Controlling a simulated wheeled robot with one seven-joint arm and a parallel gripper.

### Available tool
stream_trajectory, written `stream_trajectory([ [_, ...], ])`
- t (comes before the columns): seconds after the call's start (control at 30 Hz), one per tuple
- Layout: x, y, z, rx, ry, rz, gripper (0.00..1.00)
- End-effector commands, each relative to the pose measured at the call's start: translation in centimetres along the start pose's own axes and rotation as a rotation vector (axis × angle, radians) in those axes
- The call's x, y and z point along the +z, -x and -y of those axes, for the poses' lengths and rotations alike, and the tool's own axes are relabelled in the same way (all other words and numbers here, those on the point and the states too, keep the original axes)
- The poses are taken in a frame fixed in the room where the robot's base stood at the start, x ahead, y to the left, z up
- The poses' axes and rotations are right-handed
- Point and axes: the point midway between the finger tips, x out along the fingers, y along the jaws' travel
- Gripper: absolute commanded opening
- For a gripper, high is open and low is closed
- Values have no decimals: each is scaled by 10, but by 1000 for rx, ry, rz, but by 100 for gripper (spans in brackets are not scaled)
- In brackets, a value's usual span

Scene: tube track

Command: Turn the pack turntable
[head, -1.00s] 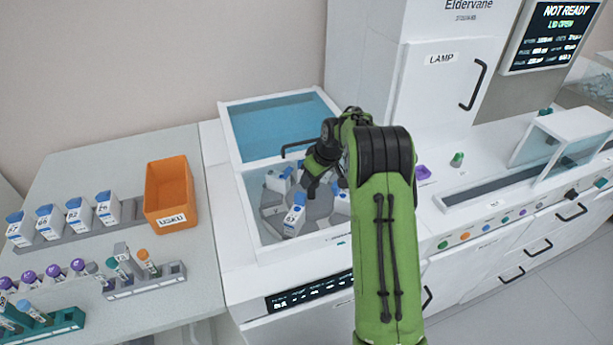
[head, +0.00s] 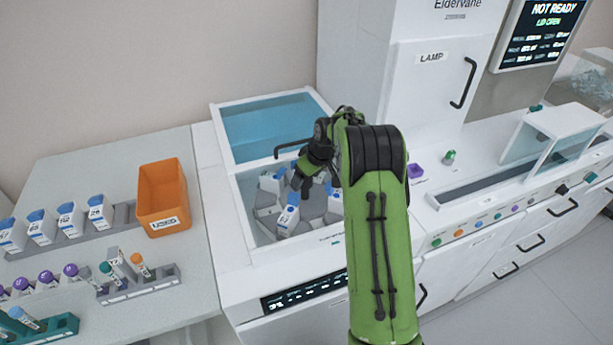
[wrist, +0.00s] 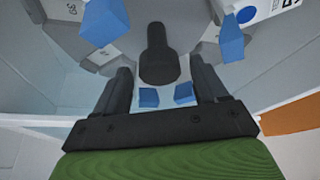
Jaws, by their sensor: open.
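The pack turntable (head: 313,209) is a grey disc inside the open-lidded well of the white machine. White reagent packs (head: 287,218) with blue caps sit around it. My gripper (head: 304,187) reaches down into the well over the turntable's middle. In the wrist view, the gripper (wrist: 161,72) is open, with one dark finger on each side. A dark upright knob (wrist: 158,57) shows between the fingers, with clear gaps on both sides, so no contact is visible. Some packs are hidden behind my arm in the head view.
The well's walls (head: 243,205) surround the turntable closely. The raised blue lid (head: 265,130) with a black handle stands behind. An orange bin (head: 163,197) and racks of packs and tubes stand on the left bench. The lamp cabinet (head: 428,95) is behind right.

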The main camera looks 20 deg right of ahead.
Motion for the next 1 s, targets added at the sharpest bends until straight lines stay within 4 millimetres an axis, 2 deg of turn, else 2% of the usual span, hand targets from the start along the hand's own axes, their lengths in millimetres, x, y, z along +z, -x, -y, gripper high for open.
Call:
stream_trajectory([
  [0.17,-1,32,-1,3,0,-4,72],
  [0.4,-1,102,-1,5,-2,-4,72],
  [0.6,-1,146,-1,2,0,-2,72],
  [0.73,0,156,0,1,-1,-1,72],
  [1.0,0,157,0,1,0,0,72],
])
